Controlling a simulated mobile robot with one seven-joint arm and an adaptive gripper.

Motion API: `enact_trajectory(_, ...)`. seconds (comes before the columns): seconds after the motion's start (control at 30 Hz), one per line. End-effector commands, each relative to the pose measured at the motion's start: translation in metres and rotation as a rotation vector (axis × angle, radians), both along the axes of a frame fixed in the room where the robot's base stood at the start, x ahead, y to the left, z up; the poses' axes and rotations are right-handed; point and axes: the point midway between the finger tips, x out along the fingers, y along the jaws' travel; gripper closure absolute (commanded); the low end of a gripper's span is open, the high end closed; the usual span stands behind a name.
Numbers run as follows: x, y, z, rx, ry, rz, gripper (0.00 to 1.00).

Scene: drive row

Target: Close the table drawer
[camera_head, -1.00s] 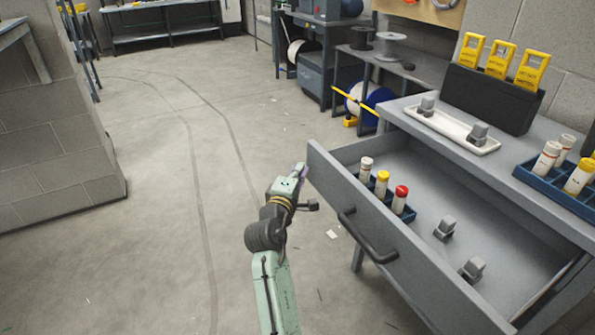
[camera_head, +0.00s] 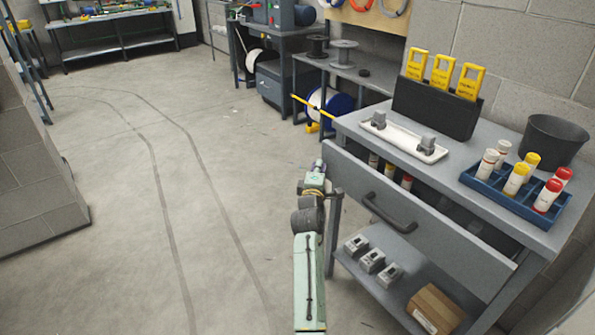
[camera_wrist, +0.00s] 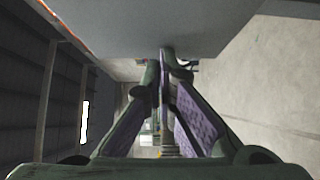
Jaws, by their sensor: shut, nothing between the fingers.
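The grey table drawer (camera_head: 405,208) is partly open under the tabletop. Its front panel carries a dark bar handle (camera_head: 388,215). My gripper (camera_head: 318,165) is at the left end of the drawer front, away from the handle. In the wrist view my gripper (camera_wrist: 165,60) has its fingers shut together with nothing between them. A grey surface, likely the drawer front (camera_wrist: 150,25), lies close to the fingertips; I cannot tell whether they touch.
The tabletop holds a white tray (camera_head: 398,148), a black holder with yellow tags (camera_head: 432,107), a blue bottle rack (camera_head: 481,187) and a black bin (camera_head: 552,140). The lower shelf holds a cardboard box (camera_head: 436,309) and grey devices. The floor to the left is clear.

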Motion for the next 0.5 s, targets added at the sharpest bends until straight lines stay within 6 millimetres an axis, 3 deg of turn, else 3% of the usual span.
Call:
enact_trajectory(0.2, 0.027, -0.038, 0.000, -0.002, 0.001, -0.003, 1.00)
enact_trajectory(0.5, 0.045, -0.062, 0.000, -0.001, 0.000, 0.000, 1.00)
